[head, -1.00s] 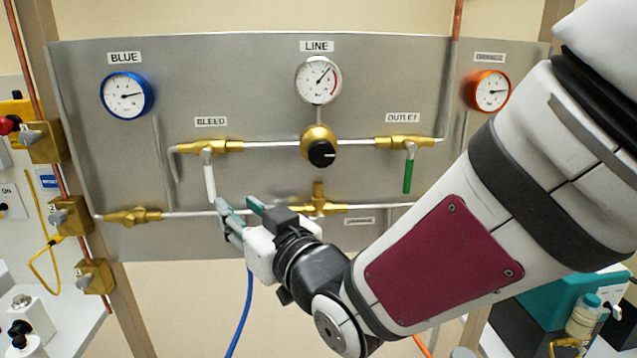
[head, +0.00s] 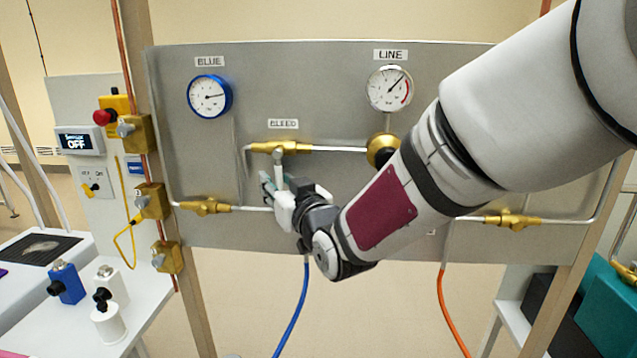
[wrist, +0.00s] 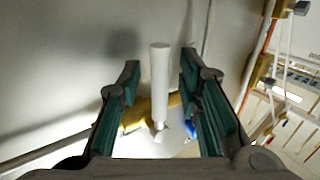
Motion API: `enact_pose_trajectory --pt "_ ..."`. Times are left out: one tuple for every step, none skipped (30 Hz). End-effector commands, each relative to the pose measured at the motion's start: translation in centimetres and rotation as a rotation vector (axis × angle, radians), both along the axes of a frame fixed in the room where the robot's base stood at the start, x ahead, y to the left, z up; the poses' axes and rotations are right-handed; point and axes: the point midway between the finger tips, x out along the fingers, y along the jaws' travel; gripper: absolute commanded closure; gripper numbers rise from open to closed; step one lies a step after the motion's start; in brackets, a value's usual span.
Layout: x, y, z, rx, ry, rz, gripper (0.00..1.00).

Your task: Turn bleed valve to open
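The bleed valve (head: 277,147) is a brass body under the BLEED label (head: 283,124), with a white lever handle (head: 279,167) hanging straight down. My gripper (head: 268,184) is at the lower part of the handle, which it partly hides in the head view. In the wrist view, the white handle (wrist: 160,85) stands between the two green-padded fingers of my gripper (wrist: 158,95). There is a visible gap on both sides, so the fingers are open around it. The brass valve body (wrist: 135,116) shows beyond the handle.
A LINE gauge (head: 389,88) and brass regulator (head: 382,149) are to the right, partly behind my arm. A blue gauge (head: 210,96) is at upper left. Another brass valve (head: 204,206) sits lower left. A blue hose (head: 293,310) hangs below the panel (head: 190,150).

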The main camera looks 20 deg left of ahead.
Motion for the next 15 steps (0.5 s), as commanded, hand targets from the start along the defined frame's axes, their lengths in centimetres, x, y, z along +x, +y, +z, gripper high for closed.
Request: enact_pose_trajectory --pt "0.01 0.01 -0.01 0.000 0.000 0.000 0.68" --pt "0.01 0.00 -0.01 0.000 0.000 0.000 0.68" --pt "0.01 -0.01 -0.01 0.000 0.000 0.000 0.68" --pt "0.01 -0.01 -0.01 0.000 0.000 0.000 0.68" --pt "0.00 -0.01 -0.01 0.000 0.000 0.000 0.68" --pt "0.00 -0.01 -0.01 0.000 0.000 0.000 0.75" --pt "0.01 -0.02 -0.01 0.000 0.000 0.000 0.81" --pt "-0.01 -0.02 -0.01 0.000 0.000 0.000 0.88" --pt "0.00 -0.03 -0.01 0.000 0.000 0.000 0.97" --pt "-0.01 -0.02 -0.01 0.000 0.000 0.000 1.00" --pt "-0.01 -0.02 -0.01 0.000 0.000 0.000 1.00" --pt "-0.01 -0.02 -0.01 0.000 0.000 0.000 1.00" --pt "-0.01 -0.03 -0.01 0.000 0.000 0.000 1.00" --pt "-0.01 -0.03 -0.01 0.000 0.000 0.000 1.00" --pt "-0.01 -0.03 -0.01 0.000 0.000 0.000 1.00"
